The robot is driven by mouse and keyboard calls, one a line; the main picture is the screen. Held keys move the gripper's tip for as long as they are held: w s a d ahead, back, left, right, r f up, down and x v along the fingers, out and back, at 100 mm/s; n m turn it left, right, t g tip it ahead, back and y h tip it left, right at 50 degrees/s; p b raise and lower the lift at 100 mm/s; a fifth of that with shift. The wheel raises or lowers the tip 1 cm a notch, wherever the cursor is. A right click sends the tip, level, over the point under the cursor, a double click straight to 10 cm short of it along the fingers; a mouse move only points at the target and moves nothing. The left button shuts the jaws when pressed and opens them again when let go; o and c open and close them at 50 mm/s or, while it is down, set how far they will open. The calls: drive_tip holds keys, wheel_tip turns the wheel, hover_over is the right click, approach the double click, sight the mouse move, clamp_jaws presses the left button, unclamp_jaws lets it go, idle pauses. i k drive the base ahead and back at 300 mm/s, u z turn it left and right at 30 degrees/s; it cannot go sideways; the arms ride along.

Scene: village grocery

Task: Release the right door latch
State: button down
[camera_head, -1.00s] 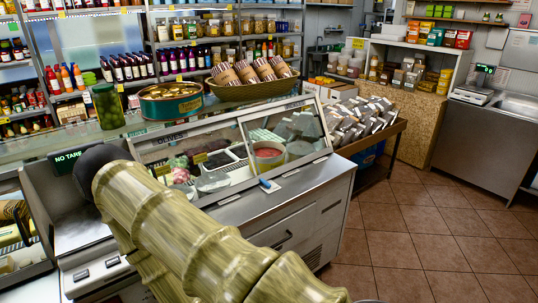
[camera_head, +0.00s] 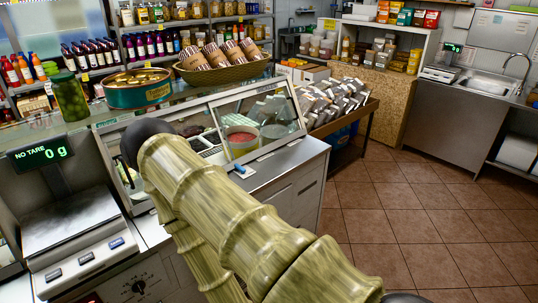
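No door latch can be made out in this view. A glass-fronted display counter (camera_head: 258,158) stands in the middle, with slanted panes in pale frames and a steel ledge in front. A red-filled tub (camera_head: 241,140) shows behind the glass. A small blue item (camera_head: 240,168) is at the ledge by the lower frame. My green, bamboo-patterned arm crosses the front of the counter and hides part of it. My gripper is not in view.
A scale (camera_head: 70,215) reading 0 g is at the left. A glass jar (camera_head: 69,98), a round green tin (camera_head: 138,88) and a basket of packets (camera_head: 222,70) stand on the counter top. A stand of packages (camera_head: 340,103) is beyond. Tiled floor (camera_head: 400,205) is free at the right.

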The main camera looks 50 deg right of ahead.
sight(243, 170)
drive_tip(key=z, duration=0.85)
drive_tip(key=i, duration=0.5)
